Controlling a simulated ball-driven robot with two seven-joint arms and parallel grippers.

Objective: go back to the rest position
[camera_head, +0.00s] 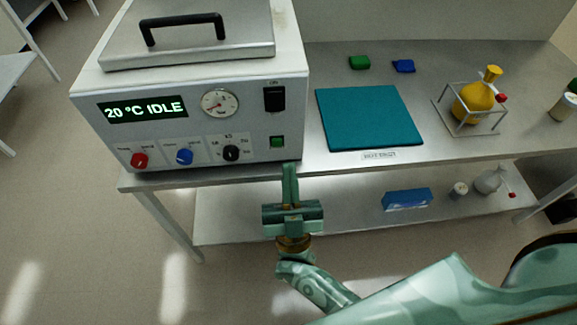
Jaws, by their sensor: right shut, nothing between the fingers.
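My right gripper (290,172) is shut and empty. It points away from me at the front edge of the bench, just below the machine's front panel. I cannot tell whether its tips touch anything. My right arm comes in from the lower right. The machine (180,120) is a white box with a grey lid and a black handle; its display (143,109) reads "20 °C IDLE". Its panel has a red knob (139,160), a blue knob (184,156), a black dial (231,153), a dark switch (275,98) and a green button (277,142). My left gripper is not in view.
A teal mat (368,117) lies on the bench (440,150). A green block (359,62) and a blue block (403,66) lie behind it. A yellow flask (473,103) stands in a wire frame at right. The lower shelf (350,222) holds a blue box (406,199) and glassware.

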